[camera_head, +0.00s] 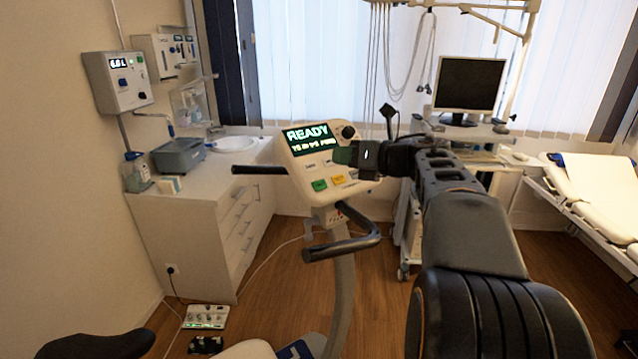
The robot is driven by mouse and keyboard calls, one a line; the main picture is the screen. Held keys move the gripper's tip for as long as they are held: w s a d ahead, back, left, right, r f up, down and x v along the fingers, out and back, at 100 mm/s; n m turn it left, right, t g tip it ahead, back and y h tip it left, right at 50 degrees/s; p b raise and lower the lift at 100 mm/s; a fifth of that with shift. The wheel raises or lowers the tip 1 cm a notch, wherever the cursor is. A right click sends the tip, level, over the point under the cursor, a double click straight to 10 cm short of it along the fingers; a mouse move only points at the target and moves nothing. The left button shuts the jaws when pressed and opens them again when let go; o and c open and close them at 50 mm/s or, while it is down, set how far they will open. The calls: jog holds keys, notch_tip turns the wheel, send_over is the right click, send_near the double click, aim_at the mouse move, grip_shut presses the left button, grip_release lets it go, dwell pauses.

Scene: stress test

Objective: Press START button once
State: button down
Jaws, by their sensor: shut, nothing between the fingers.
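The exercise bike's console (298,166) stands in the middle of the view, tilted back on its post. Its screen (308,138) shows "READY" in light letters, with a smaller line below. A green button (319,185) and a yellow button (338,180) sit on the lower panel among small grey keys. The button labels are too small to read, so I cannot tell for certain which is START. My gripper (344,155) is shut and empty, in front of the console's right part, above the yellow button in the picture. It hides part of the panel; I cannot tell whether it touches.
Black handlebars (345,245) stick out below and left of the console. A black knob (348,132) sits at its upper right. A white cabinet (205,215) stands left, a monitor cart (468,125) behind right, and a bed (597,195) far right. Cables cross the wooden floor.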

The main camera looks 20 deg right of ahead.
aim_at(320, 185)
jog(key=shift+w+a+f+b, duration=0.2)
jog(key=shift+w+f+b, duration=0.35)
jog(key=shift+w+f, duration=0.5)
jog(key=shift+w+a+f+b, duration=0.15)
jog(key=shift+w+f+b, duration=0.5)
jog(key=shift+f, duration=0.6)
jog(key=shift+w+a+f+b, duration=0.2)
jog(key=shift+w+f+b, duration=0.25)
jog(key=shift+w+f, duration=0.6)
jog(key=shift+s+f, duration=0.1)
jog(key=shift+f, duration=0.1)
jog(key=shift+w+f+b, duration=0.25)
jog(key=shift+b, duration=0.1)
jog(key=shift+w+a+f, duration=0.1)
jog(key=shift+w+f, duration=0.1)
jog(key=shift+f, duration=0.1)
dwell(0.8)
jog(key=shift+s+r, duration=0.45)
jog(key=shift+r, duration=0.15)
dwell(0.3)
